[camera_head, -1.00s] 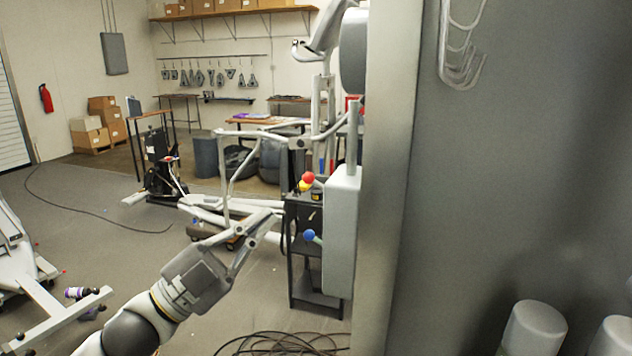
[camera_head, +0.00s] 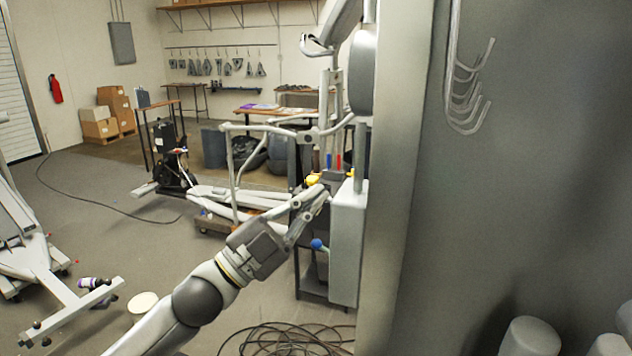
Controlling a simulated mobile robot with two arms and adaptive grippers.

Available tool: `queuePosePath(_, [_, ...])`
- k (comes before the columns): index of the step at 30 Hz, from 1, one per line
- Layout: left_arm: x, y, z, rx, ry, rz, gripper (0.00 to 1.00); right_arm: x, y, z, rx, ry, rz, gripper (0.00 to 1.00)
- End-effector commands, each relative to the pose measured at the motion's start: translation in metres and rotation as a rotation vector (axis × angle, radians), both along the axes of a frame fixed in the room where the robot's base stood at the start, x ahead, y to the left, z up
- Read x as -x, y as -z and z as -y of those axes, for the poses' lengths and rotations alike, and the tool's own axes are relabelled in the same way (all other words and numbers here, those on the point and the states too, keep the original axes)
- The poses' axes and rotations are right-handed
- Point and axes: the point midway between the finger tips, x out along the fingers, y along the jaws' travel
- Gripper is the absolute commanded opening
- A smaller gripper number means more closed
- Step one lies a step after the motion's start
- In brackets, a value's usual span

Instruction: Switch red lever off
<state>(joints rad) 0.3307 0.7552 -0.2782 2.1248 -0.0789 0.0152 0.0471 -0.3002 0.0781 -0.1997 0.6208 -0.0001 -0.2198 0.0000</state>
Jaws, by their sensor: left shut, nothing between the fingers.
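A grey switch box (camera_head: 347,245) is fixed to the side of the large grey panel, right of centre. A lever with a blue ball knob (camera_head: 317,244) sticks out from its left side. A yellow knob (camera_head: 312,180) shows higher up, just above my gripper's fingers. The red lever's knob cannot be made out now; my fingers cover the place near the upper left of the box. My left gripper (camera_head: 322,197) is shut and empty, its fingertips at the box's upper left edge. Whether they touch the lever cannot be told. My right gripper is not in view.
The tall grey panel (camera_head: 400,190) with hooks (camera_head: 470,95) fills the right side. A black cart (camera_head: 312,285) stands behind the box. Coiled cables (camera_head: 285,338) lie on the floor below. An exercise machine frame (camera_head: 65,290) stands at the left, with open floor between.

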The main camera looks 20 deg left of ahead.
Motion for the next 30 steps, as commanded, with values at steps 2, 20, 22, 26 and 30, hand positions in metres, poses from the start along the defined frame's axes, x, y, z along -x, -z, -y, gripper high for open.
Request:
queuePosePath(2, [-0.005,-0.006,0.004,0.001,0.0,0.0,0.0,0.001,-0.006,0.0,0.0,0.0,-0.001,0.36])
queuePosePath(20, [-0.009,-0.004,0.007,0.013,0.0,-0.001,0.0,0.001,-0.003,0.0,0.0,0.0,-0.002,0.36])
queuePosePath(22, [-0.009,-0.002,0.006,0.032,0.0,-0.002,0.0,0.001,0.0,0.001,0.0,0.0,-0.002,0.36])
queuePosePath(26, [-0.009,-0.003,0.005,0.055,-0.001,-0.003,0.0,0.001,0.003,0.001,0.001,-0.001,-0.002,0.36])
queuePosePath(30, [-0.009,-0.002,0.005,0.076,0.0,-0.003,0.0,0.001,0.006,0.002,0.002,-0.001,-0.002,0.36])
